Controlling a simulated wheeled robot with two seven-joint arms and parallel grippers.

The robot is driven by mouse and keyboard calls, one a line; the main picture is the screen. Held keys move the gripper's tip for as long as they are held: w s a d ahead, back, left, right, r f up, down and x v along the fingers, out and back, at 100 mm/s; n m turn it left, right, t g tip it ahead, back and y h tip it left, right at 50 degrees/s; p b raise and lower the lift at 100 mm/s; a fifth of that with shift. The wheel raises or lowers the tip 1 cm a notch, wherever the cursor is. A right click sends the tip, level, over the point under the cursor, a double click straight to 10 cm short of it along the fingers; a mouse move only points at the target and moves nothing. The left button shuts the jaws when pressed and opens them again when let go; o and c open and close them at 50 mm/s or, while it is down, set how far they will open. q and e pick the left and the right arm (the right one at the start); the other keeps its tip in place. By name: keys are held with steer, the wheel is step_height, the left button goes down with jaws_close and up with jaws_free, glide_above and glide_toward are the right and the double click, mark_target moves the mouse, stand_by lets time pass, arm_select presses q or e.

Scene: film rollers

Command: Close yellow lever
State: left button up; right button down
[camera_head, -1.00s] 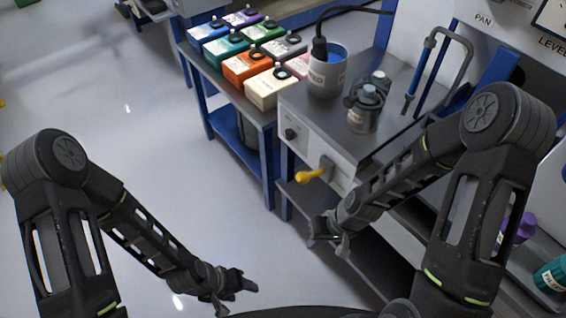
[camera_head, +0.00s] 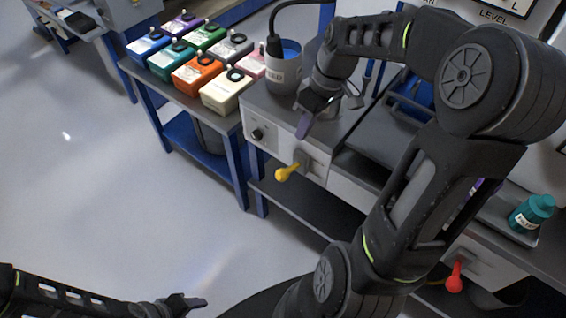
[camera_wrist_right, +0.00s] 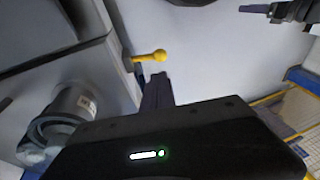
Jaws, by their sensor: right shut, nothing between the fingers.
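The yellow lever (camera_head: 286,173) sticks out from the front panel of the grey cabinet, pointing down and left, its grey mount behind it. In the right wrist view the yellow lever (camera_wrist_right: 150,57) lies just beyond the fingertips, with a visible gap. My right gripper (camera_head: 303,128) is shut and empty, above the lever and in front of the cabinet's top edge. Its dark fingers (camera_wrist_right: 157,88) are together in the wrist view. My left gripper (camera_head: 195,303) is low over the floor, far from the lever; its finger opening is unclear.
A grey pot with blue contents (camera_head: 284,72) stands on the cabinet beside my right wrist. Coloured boxes (camera_head: 195,72) fill the table to the left. A red lever (camera_head: 454,278) and a teal bottle (camera_head: 530,214) are at right. The floor left of the cabinet is clear.

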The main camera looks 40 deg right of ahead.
mark_target(284, 171)
steer(key=shift+f, duration=0.1)
arm_select(q)
steer(key=shift+r+p, duration=0.5)
arm_select(e)
steer(key=x, duration=1.4)
arm_select(q)
steer(key=shift+f, duration=0.15)
arm_select(e)
steer(key=shift+f, duration=0.1)
